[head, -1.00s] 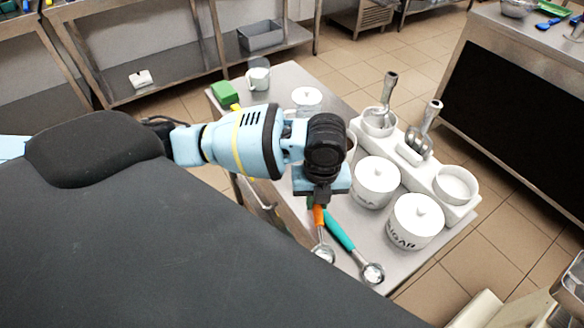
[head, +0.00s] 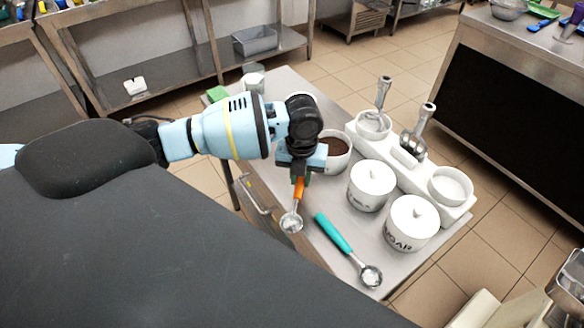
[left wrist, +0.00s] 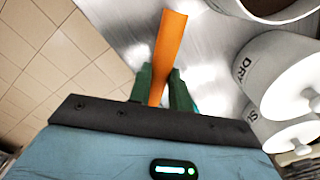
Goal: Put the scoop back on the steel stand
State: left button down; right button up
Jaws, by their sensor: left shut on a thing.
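My left gripper (head: 300,175) is shut on the orange handle of a scoop (head: 298,190). The scoop hangs tilted, its metal bowl downward, seemingly above the left edge of the steel stand (head: 310,262). In the left wrist view the orange handle (left wrist: 168,45) stands between the green fingers (left wrist: 158,88). A second scoop (head: 333,234) with a teal handle lies on the steel top to the right, its metal bowl toward the front corner. My right gripper is not in view.
Two lidded white jars (head: 371,186) (head: 411,223) stand right of the teal scoop. An open bowl of brown powder (head: 336,147) is just behind my gripper. A white holder (head: 425,178) with metal tools runs along the right edge. Bare steel lies around the teal scoop.

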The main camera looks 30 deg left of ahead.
pick_arm(q)
jog(key=w+a, duration=0.2)
jog(key=a, duration=0.1)
jog(key=w+a, duration=0.1)
jog(key=shift+w+a+f, duration=0.3)
jog(key=shift+w+a, duration=0.1)
jog(key=shift+w+a+f, duration=0.15)
jog(key=shift+a+f, duration=0.1)
jog(key=shift+f, duration=1.5)
jog(key=shift+f, duration=0.1)
jog(key=shift+f, duration=0.15)
jog(key=c, duration=1.3)
grip_release()
notch_tip(320, 180, up, 12)
jog(key=shift+d+r, duration=0.1)
jog(key=shift+r, duration=0.15)
